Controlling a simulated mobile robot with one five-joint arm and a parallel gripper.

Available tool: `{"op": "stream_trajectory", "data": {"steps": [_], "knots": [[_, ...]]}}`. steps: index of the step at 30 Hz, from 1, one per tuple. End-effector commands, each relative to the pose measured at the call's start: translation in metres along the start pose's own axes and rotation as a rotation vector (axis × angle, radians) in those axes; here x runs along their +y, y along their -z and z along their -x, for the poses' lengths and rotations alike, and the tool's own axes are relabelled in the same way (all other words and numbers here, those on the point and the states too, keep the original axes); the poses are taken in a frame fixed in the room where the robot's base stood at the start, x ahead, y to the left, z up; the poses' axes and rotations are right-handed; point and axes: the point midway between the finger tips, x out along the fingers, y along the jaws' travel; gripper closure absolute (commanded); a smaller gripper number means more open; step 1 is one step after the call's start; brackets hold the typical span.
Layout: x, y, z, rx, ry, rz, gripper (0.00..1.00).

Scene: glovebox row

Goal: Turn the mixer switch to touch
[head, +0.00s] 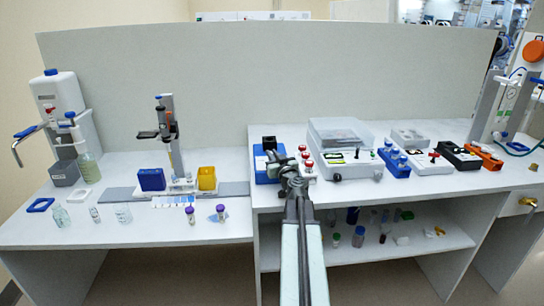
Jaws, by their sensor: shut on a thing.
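The mixer (263,166) looks like a small blue box with a black cup-like top. It stands at the left front of the raised right-hand bench. My arm reaches up from the bottom middle of the head view, and my gripper (286,164) is at the right side of the mixer's front. The jaws are shut at the mixer, apparently on its switch. The switch itself is hidden behind the gripper, so its setting cannot be read.
Red-capped vials (305,160) stand close right of my gripper. A grey lidded instrument (342,150) and a blue rack (394,161) are farther right. A blue bin (151,180) and a yellow bin (207,178) stand on the lower left bench.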

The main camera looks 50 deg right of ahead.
Motion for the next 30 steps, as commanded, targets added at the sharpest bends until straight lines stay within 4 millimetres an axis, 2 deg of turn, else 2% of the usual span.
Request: {"op": "stream_trajectory", "data": {"steps": [1,7,19,20,21,22,30], "knots": [[-0.0050,0.0000,0.0014,0.000,-0.045,0.000,1.00],[-0.0027,-0.0001,-0.0001,0.000,-0.202,-0.001,1.00],[-0.0006,-0.0001,0.0005,0.000,-0.239,-0.001,1.00],[-0.0006,-0.0001,0.0005,0.000,-0.238,-0.001,0.81],[-0.0006,-0.0001,0.0005,0.000,-0.238,-0.001,0.70],[-0.0005,-0.0001,0.0005,0.000,-0.238,-0.001,0.67],[-0.0001,-0.0001,0.0006,0.000,-0.239,0.000,0.67]]}}
